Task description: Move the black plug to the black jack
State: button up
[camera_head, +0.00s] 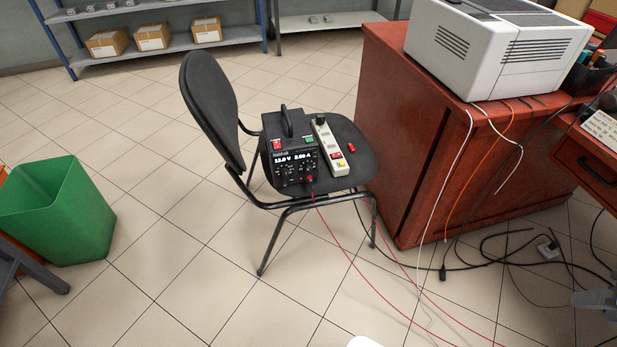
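A black power supply (292,160) with a lit display stands on the chair seat. A red plug (309,179) with a red lead sits at the lower right of its front panel. The black jack is too small and dark to make out on that panel. A small black plug-like end (443,272) is low in front of the red cabinet, by a thin dark cable; I cannot tell for sure that it is the black plug. A grey part at the right edge looks like my gripper (594,299); it is cut off, far from the power supply, and its opening is unclear.
A white power strip (329,145) lies beside the power supply on the black chair (212,115). The red cabinet (400,130) carries a white machine (495,50). Cables trail over the floor at right. A green bin (60,215) stands left; the tiles between are clear.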

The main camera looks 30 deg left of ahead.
aim_at(311, 187)
jog(key=i+j+u, duration=0.1)
jog(key=u, duration=1.35)
jog(key=i+l, duration=0.1)
jog(key=i, duration=0.3)
jog(key=i+l, duration=0.15)
jog(key=i, duration=0.25)
jog(key=i+l+u, duration=0.1)
jog(key=i, duration=0.3)
jog(key=k, duration=2)
